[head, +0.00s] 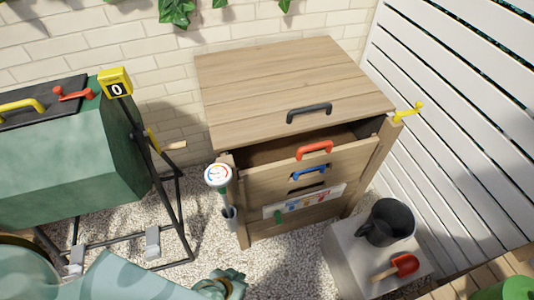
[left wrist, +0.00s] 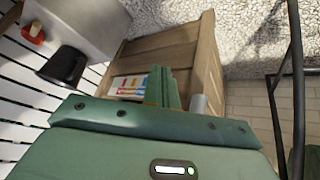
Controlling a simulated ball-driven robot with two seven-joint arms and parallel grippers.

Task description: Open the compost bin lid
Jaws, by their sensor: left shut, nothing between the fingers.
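The wooden compost bin (head: 295,190) stands at the centre of the head view. Its plank lid (head: 285,80) lies flat across the top, with a black handle (head: 309,112) near the front edge. Below that edge a dark gap shows behind a front board with a red handle (head: 314,149). My left gripper (head: 228,284) is at the bottom of the head view, low in front of the bin and apart from the lid. In the left wrist view its green fingers (left wrist: 168,90) are together and empty, with the bin's front (left wrist: 190,50) beyond. My right gripper is not in view.
A green tumbler (head: 70,150) on a black frame stands left. A dial thermometer (head: 218,176) is by the bin's left front post, a yellow hook (head: 408,113) at the right. A pale block (head: 345,265) holds a dark jug (head: 388,222) and red scoop (head: 402,266). Gravel lies between.

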